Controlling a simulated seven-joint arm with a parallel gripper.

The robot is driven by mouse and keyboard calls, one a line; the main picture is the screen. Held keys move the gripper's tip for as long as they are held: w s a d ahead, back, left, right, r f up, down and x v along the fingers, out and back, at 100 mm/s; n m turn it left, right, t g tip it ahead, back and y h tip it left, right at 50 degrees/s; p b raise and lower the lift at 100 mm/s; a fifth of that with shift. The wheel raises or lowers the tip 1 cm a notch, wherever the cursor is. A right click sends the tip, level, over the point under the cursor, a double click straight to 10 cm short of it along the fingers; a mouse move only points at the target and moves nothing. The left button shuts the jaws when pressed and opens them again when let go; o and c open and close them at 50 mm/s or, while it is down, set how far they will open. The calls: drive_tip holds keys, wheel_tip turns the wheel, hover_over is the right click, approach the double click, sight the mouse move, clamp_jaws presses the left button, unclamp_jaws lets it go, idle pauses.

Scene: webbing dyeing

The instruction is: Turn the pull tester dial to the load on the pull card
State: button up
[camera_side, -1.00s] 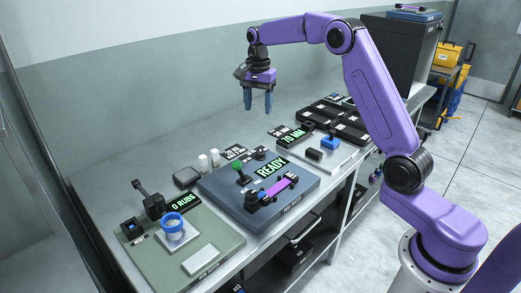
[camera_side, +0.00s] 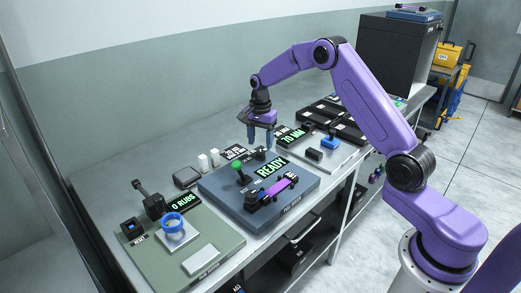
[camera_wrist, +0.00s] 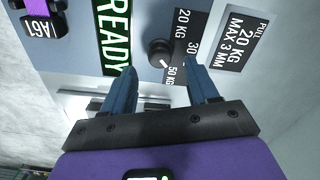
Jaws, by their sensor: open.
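The pull tester (camera_side: 222,192) is a blue-grey base with a green READY display (camera_side: 271,168), also in the wrist view (camera_wrist: 114,35). Its dark round dial (camera_wrist: 159,52) has a white mark that appears to point toward the 50 KG label (camera_wrist: 174,73). Labels for 20 KG and 30 stand beside it. The black pull card (camera_wrist: 246,38) reads PULL 20 KG MAX 3 MM. My gripper (camera_wrist: 160,68) is open, its blue fingertips on either side of the dial's near edge. In the side view my gripper (camera_side: 259,147) hangs just above the dial; contact cannot be told.
A green-knobbed lever (camera_side: 238,166) and a purple webbing strip (camera_side: 278,187) are on the tester. A green rub station (camera_side: 218,240) stands in front left. A light plate with a 70 MM display (camera_side: 291,136) and black trays (camera_side: 345,124) lie to the right.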

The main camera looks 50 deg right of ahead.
sight(261, 152)
drive_tip(key=shift+f, duration=2.1)
drive_tip(key=c, duration=1)
drive_tip(key=shift+c, duration=0.2)
